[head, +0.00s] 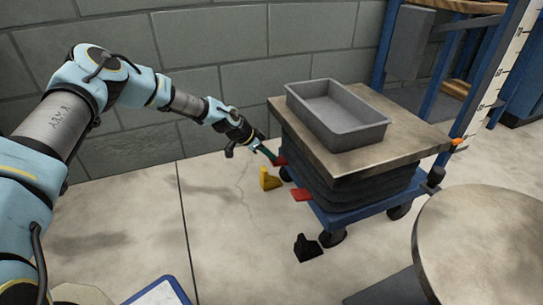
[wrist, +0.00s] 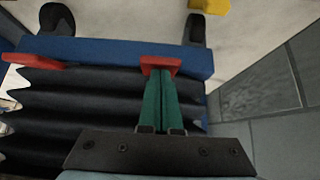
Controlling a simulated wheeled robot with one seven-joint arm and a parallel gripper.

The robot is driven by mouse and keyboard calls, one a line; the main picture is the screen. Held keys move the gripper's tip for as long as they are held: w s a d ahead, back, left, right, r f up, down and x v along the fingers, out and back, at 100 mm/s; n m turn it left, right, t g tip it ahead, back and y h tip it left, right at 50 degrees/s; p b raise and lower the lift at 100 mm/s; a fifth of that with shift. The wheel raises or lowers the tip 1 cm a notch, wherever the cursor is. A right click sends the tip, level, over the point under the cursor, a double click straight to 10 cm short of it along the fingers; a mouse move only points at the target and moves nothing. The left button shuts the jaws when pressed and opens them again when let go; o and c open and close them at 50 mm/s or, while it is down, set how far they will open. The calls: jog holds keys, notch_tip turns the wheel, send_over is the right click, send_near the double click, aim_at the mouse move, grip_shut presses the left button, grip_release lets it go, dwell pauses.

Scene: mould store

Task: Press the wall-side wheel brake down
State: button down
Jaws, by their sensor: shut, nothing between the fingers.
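The wall-side wheel brake is a red pedal (head: 281,161) on the blue base of a wheeled lift cart (head: 350,214). In the wrist view this pedal (wrist: 160,64) is on the blue frame edge nearer the wall. A second red pedal (head: 301,194) sits farther from the wall; it also shows in the wrist view (wrist: 35,61). My gripper (head: 271,156) is shut and empty. Its green fingertips (wrist: 161,74) are at the wall-side pedal and overlap its edge in the wrist view. I cannot tell whether they touch it or how far it is pressed.
A grey tray (head: 338,112) stands on the cart top above black bellows. A yellow wedge (head: 268,180) and a black wedge (head: 307,248) lie on the floor beside the cart. The block wall (head: 200,80) is close behind. A round table (head: 485,240) stands at front right.

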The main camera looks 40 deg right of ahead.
jog(key=shift+w+a+f+h+b, duration=0.1)
jog(key=shift+a+f+h+b, duration=0.15)
jog(key=shift+f+b, duration=0.55)
jog(key=shift+w+a+f+h+b, duration=0.15)
jog(key=shift+a+f+b, duration=0.3)
jog(key=shift+f, duration=0.55)
jog(key=shift+f, duration=0.2)
